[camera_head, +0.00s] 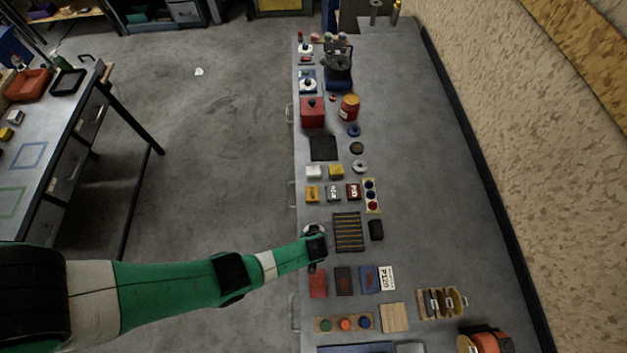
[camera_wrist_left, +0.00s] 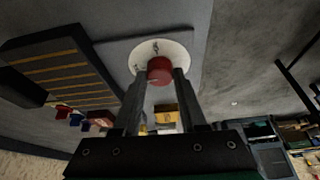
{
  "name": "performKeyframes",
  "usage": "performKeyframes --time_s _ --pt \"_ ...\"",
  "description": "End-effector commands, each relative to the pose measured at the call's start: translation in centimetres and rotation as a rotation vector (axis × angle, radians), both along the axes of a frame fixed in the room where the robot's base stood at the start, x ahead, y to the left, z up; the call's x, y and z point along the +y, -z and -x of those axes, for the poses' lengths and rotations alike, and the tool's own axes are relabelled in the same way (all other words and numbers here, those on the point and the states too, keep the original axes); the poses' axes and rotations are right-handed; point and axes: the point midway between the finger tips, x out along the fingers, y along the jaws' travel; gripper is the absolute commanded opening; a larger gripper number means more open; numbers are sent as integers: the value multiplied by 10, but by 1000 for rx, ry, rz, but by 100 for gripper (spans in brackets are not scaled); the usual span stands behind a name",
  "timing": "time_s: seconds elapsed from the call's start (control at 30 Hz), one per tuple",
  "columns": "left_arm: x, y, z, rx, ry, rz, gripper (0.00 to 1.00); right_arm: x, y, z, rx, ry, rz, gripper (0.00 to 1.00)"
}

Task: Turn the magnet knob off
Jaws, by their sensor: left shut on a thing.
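The magnet knob is a red round knob (camera_wrist_left: 160,70) on a white dial (camera_wrist_left: 176,50) with small dark marks that I cannot read. The dial sits on a grey plate in the left wrist view. My left gripper (camera_wrist_left: 160,80) has a finger on either side of the red knob and is shut on it. In the head view my left gripper (camera_head: 315,240) is at the near left edge of the bench, over the dial. Only a pale bit of the dial (camera_head: 312,229) shows there; the knob itself is hidden. My right gripper is not in view.
A black slatted magnet-like block (camera_head: 349,232) lies right beside the dial, with a small black block (camera_head: 376,230) beyond. Coloured cards (camera_head: 343,281) lie below, and several small boxes (camera_head: 333,193) above.

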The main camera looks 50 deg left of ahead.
Motion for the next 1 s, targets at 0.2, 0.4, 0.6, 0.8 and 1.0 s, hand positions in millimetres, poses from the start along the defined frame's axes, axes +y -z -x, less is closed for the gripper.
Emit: performKeyframes --time_s 0.2,0.4,0.6,0.8,1.0 --pt "0 1 0 2 -52 1 0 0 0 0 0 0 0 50" --pt "0 1 0 1 -65 2 0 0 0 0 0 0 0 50" --pt "0 1 0 1 -65 2 0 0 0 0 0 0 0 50" --pt "0 1 0 1 -65 2 66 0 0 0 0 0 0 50" --pt "0 0 0 0 -64 1 72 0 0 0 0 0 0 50"
